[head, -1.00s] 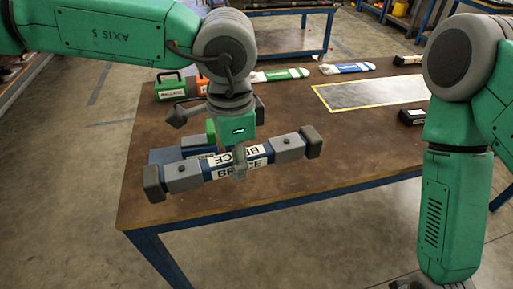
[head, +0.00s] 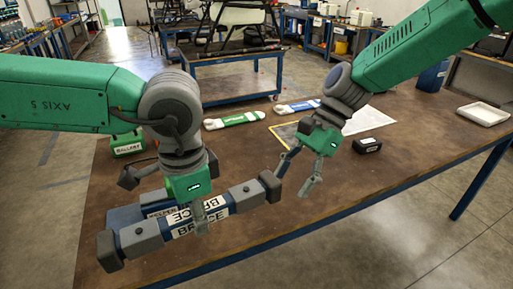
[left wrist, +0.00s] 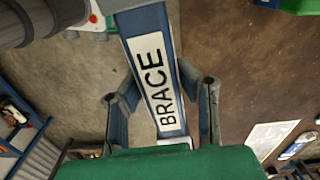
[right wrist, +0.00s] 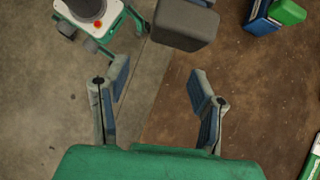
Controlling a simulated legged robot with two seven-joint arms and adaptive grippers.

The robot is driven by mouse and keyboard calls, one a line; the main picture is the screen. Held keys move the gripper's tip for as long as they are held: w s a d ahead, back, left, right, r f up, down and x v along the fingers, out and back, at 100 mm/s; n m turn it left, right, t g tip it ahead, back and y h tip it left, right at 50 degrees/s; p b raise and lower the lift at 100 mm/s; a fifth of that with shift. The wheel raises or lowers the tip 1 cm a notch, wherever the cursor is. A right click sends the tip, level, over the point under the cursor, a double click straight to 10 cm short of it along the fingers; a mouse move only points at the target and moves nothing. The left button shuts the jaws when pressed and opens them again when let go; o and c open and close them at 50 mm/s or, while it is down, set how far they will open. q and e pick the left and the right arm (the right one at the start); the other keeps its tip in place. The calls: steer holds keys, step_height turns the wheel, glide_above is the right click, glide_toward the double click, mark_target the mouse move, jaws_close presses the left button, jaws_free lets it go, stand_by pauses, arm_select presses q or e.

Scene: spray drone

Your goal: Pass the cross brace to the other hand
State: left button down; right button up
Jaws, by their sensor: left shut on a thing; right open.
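The cross brace (head: 142,238) is a blue and grey bar with white BRACE labels and dark end caps. It lies slanted in the head view, its right end higher in the picture. My left gripper (head: 200,218) is shut around its labelled middle; the label also fills the left wrist view (left wrist: 160,85). My right gripper (head: 296,178) is open and empty, its fingers close to the brace's right end cap. In the right wrist view that dark cap (right wrist: 183,25) is beyond the open fingers (right wrist: 160,82), and the fingers appear apart from it.
A wooden workbench (head: 330,195) lies below. A green ballast box (head: 128,143), a green-and-white tool (head: 233,120), a blue-and-white tool (head: 297,106), a small black box (head: 367,145) and a white tray (head: 483,113) sit on it. The bench's right part is mostly clear.

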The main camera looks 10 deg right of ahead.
steer(key=shift+y, duration=0.3)
steer(key=r, duration=0.2)
steer(key=a+r, duration=0.1)
steer(key=r, duration=0.1)
steer(key=shift+w+a+r, duration=0.2)
steer(key=shift+r, duration=0.2)
steer(key=y, duration=0.1)
glide_toward(222, 198)
steer(key=shift+g, duration=0.3)
steer(key=x, duration=1)
steer(key=shift+w, duration=0.3)
steer(key=shift+x, duration=0.85)
steer(key=shift+c, duration=0.4)
jaws_close()
arm_select(q)
steer(key=c, duration=1.1)
jaws_free()
arm_select(e)
steer(key=shift+r, duration=0.1)
